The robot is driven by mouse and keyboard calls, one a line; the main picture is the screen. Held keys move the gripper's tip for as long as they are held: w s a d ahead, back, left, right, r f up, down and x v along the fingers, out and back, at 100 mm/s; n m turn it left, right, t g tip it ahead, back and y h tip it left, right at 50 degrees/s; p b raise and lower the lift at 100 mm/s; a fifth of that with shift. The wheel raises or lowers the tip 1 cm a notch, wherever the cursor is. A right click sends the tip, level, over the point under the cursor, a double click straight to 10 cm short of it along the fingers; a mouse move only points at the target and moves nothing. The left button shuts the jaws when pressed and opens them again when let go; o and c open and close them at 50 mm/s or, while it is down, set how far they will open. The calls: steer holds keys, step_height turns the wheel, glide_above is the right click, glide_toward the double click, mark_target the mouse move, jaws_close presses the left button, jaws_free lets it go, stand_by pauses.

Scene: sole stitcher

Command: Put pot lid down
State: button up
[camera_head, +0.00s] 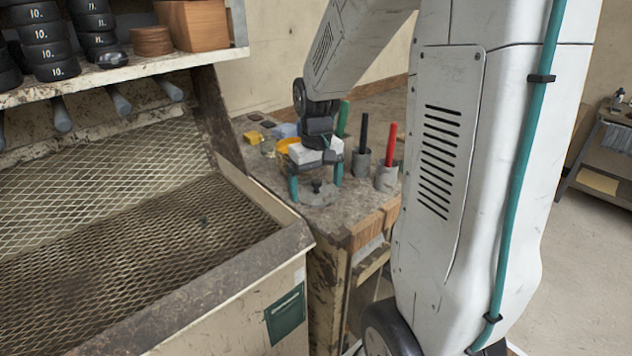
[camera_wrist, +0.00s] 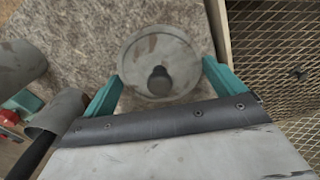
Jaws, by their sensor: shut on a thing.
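The pot lid (camera_head: 318,196) is a round grey, stained disc with a dark knob, low over the worn workbench top in the head view. In the wrist view the lid (camera_wrist: 160,45) lies flat, seen from above, with its knob between the teal fingertips. My gripper (camera_head: 316,181) points down with its teal fingers on either side of the lid. It is shut on the lid in the wrist view (camera_wrist: 160,78). I cannot tell whether the lid touches the bench (camera_head: 355,212).
Two grey cups stand right of my gripper, one with a black-handled tool (camera_head: 361,163), one with a red-handled tool (camera_head: 386,177). A yellow block (camera_head: 250,138) and other small items lie behind. A mesh-floored bin (camera_head: 130,215) borders the bench at left.

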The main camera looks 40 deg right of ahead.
mark_target(316, 179)
steer(key=o, duration=0.6)
step_height(316, 179, up, 12)
steer(key=shift+s+a+f+n+t, duration=0.1)
steer(key=shift+s+a+n+t, duration=0.2)
steer(key=shift+s+a, duration=2.6)
steer(key=shift+s+a+n+t, duration=0.1)
steer(key=shift+s+a+n, duration=0.35)
steer(key=shift+s+a, duration=2.4)
steer(key=shift+s+a+f+n+t, duration=0.1)
steer(key=shift+s+a+n+t, duration=0.2)
steer(key=shift+s+a, duration=2.6)
steer(key=s+d, duration=0.2)
steer(key=shift+s+d, duration=0.25)
steer(key=shift+d, duration=0.05)
